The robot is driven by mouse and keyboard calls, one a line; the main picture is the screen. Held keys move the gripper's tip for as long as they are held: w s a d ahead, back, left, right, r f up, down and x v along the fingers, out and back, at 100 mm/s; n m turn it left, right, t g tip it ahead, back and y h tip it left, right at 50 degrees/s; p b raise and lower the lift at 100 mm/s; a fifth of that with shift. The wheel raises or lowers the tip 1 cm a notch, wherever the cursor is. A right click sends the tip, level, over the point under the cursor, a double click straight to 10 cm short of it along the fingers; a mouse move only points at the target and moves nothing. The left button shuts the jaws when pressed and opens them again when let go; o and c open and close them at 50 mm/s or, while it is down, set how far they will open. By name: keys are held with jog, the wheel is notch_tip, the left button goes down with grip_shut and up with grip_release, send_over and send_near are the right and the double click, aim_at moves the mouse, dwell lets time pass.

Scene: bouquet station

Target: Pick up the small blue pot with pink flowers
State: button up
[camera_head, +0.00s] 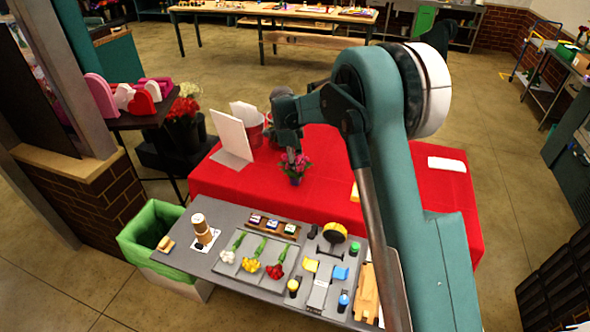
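The small pot (296,180) looks dark blue and stands upright on the red-covered table, near its front edge. Pink flowers (297,165) with green leaves fill its top. My gripper (291,156) points down right at the flowers, and its fingertips overlap them in the picture. The fingers are small and partly hidden, so I cannot tell whether they are open, shut or touching the plant.
A white card (231,136) and a red bucket (251,130) stand left of the pot. A grey worktop (225,215) in front holds flowers, spools and tools. A green-lined bin (150,222) stands at its left.

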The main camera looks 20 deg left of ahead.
notch_tip(320, 180, up, 8)
jog(key=shift+r, duration=0.25)
jog(key=shift+d, duration=0.1)
dwell(0.7)
